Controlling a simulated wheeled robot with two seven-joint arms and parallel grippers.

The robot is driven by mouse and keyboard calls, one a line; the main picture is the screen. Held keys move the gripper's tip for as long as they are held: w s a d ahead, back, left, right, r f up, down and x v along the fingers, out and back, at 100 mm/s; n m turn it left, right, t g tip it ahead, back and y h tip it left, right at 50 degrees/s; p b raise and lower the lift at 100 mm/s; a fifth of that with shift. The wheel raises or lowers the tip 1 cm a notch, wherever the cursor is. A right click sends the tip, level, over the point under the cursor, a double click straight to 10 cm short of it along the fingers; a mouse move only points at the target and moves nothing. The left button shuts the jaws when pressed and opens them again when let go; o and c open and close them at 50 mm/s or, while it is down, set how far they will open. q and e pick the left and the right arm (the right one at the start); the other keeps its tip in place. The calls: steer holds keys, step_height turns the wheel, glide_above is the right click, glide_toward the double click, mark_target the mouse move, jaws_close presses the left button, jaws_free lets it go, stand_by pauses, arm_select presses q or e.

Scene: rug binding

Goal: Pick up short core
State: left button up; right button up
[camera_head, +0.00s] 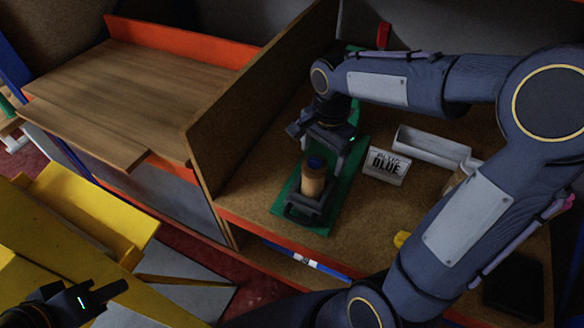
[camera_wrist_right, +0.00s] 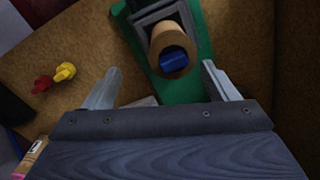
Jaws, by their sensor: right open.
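My right gripper (camera_head: 325,150) is just above and behind the core. In the wrist view its two fingers (camera_wrist_right: 160,85) are spread apart with nothing between the tips, and the core lies beyond them. My left gripper (camera_head: 100,294) is at the lower left, far from the core, with its fingers apart.
Red (camera_wrist_right: 42,84) and yellow (camera_wrist_right: 64,72) knobs lie on the bench.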

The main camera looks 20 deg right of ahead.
mark_target(314, 166)
steer(key=shift+w+a+f+m, duration=0.1)
steer(key=shift+w+m, duration=0.05)
steer(key=shift+w, duration=0.2)
steer(key=shift+w+a+f+m, duration=0.1)
steer(key=shift+w+m, duration=0.05)
steer(key=shift+w, duration=0.2)
steer(key=shift+w+a+f, duration=0.1)
steer(key=shift+w+f, duration=0.15)
step_height(314, 166, down, 8)
steer(key=shift+s+r+p, duration=0.1)
steer(key=shift+r+p, duration=0.15)
steer(key=shift+p, duration=0.3)
steer(key=c, duration=1.2)
steer(key=shift+r, duration=0.2)
